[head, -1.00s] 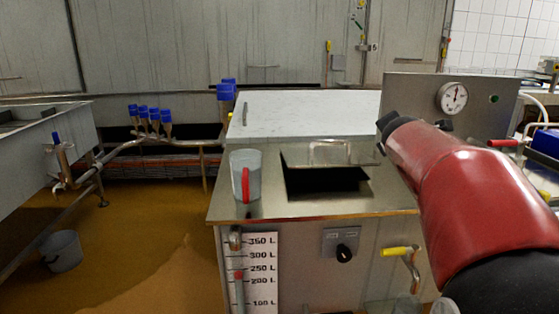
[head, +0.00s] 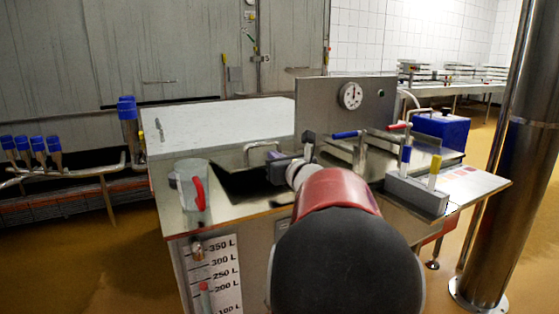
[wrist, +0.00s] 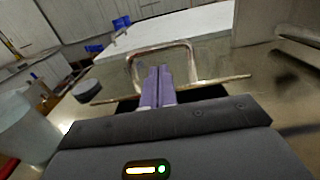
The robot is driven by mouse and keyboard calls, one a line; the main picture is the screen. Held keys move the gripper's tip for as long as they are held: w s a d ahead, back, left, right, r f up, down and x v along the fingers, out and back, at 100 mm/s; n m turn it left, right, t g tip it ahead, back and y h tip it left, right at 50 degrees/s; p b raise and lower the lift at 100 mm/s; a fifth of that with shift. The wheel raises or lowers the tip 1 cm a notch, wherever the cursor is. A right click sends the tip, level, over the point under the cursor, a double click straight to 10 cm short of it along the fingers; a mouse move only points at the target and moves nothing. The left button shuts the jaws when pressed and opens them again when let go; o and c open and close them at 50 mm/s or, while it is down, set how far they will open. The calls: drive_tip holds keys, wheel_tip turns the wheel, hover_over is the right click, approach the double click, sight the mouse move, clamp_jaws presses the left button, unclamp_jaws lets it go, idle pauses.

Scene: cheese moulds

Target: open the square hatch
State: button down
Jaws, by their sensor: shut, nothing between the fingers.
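The square hatch is a dark opening (head: 240,182) in the steel top of the tank. Its steel lid (wrist: 215,70) appears tilted up, with its front edge above the dark gap; the exact angle is hard to tell. A bent metal handle (head: 262,146) is on the lid, and it also shows in the wrist view (wrist: 188,50). My gripper (head: 272,156) is over the right part of the opening, close to the handle. In the wrist view its purple fingers (wrist: 160,72) are together and empty, in front of the handle loop. Whether they touch the lid or handle is unclear.
A clear jug (head: 192,188) with a red handle stands left of the opening. A panel with a gauge (head: 350,96) rises behind my gripper. Valve levers (head: 345,134) and a grey box (head: 417,192) are to the right. A steel column (head: 500,150) stands far right.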

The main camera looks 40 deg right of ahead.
drive_tip(key=shift+p+x, duration=0.3)
drive_tip(key=shift+x, duration=1.8)
drive_tip(key=shift+w+r, duration=0.15)
drive_tip(key=shift+r, duration=0.35)
